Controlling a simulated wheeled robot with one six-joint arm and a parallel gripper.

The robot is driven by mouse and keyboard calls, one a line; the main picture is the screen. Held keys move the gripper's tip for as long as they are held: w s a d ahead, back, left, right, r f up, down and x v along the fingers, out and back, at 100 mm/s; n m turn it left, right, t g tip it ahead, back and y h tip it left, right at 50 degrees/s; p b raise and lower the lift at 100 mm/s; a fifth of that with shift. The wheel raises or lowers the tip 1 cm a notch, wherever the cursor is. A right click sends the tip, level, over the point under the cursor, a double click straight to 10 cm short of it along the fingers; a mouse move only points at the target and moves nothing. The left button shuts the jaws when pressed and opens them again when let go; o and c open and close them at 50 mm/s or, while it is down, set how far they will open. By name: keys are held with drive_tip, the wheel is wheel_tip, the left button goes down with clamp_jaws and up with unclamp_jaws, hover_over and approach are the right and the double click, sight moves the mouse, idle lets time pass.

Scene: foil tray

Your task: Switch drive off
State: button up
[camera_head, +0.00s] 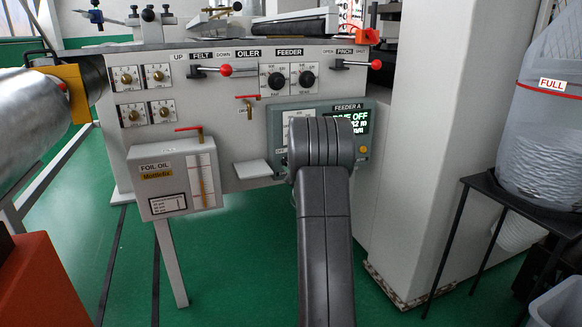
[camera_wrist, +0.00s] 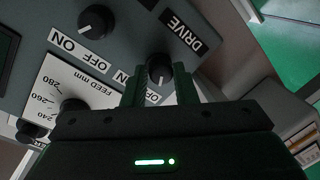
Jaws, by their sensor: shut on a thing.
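The drive knob (camera_wrist: 161,66) is a small black rotary knob with a white mark, beside the DRIVE label (camera_wrist: 184,33) on the grey panel. My gripper (camera_wrist: 159,73) is shut on it, one finger on each side. The knob's white mark points down in the wrist view; the OFF and ON labels by it are partly covered by my fingers. In the head view my arm hides the knob and gripper. The FEEDER A panel (camera_head: 368,108) has a screen (camera_head: 356,121) with green text, partly hidden, ending in "VE OFF".
A second black knob (camera_wrist: 97,20) with ON and OFF labels and a feed dial (camera_wrist: 72,105) are close by. Red-tipped levers (camera_head: 225,70) stick out above the panel. A foil oil box (camera_head: 175,180) stands left, a white column (camera_head: 430,150) right.

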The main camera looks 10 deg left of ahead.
drive_tip(key=o, duration=1)
drive_tip(key=p+v, duration=0.3)
drive_tip(key=v, duration=1.1)
drive_tip(key=shift+a+f, duration=0.1)
drive_tip(key=b+x, duration=0.3)
drive_tip(key=x, duration=1.1)
